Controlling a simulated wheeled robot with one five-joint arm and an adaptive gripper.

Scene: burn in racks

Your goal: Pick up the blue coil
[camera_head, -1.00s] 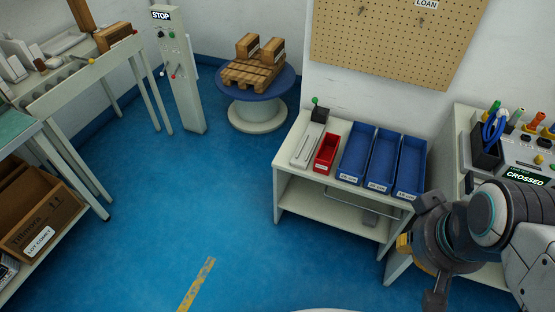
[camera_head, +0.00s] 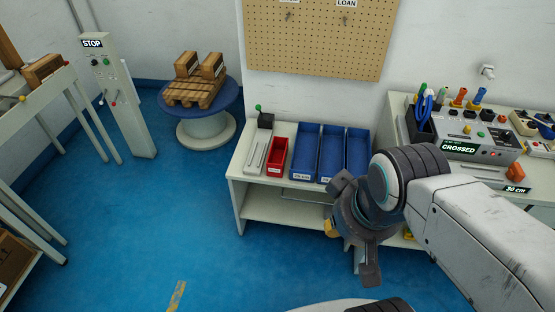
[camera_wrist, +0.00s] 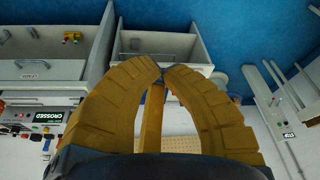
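A looped blue cable, which looks like the blue coil (camera_head: 426,104), stands in a black holder (camera_head: 418,128) at the left end of the right bench. A second blue item (camera_head: 544,130) lies at the far right edge; I cannot tell whether it is a coil. My gripper (camera_head: 350,228) hangs in front of the low shelf, left of and nearer than the holder, apart from both blue things.
A low shelf (camera_head: 262,206) carries a red bin (camera_head: 277,156) and blue bins (camera_head: 305,152). A grey tester reading CROSSED (camera_head: 480,135) sits beside the holder. A STOP post (camera_head: 125,110) and a round table (camera_head: 205,130) stand left.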

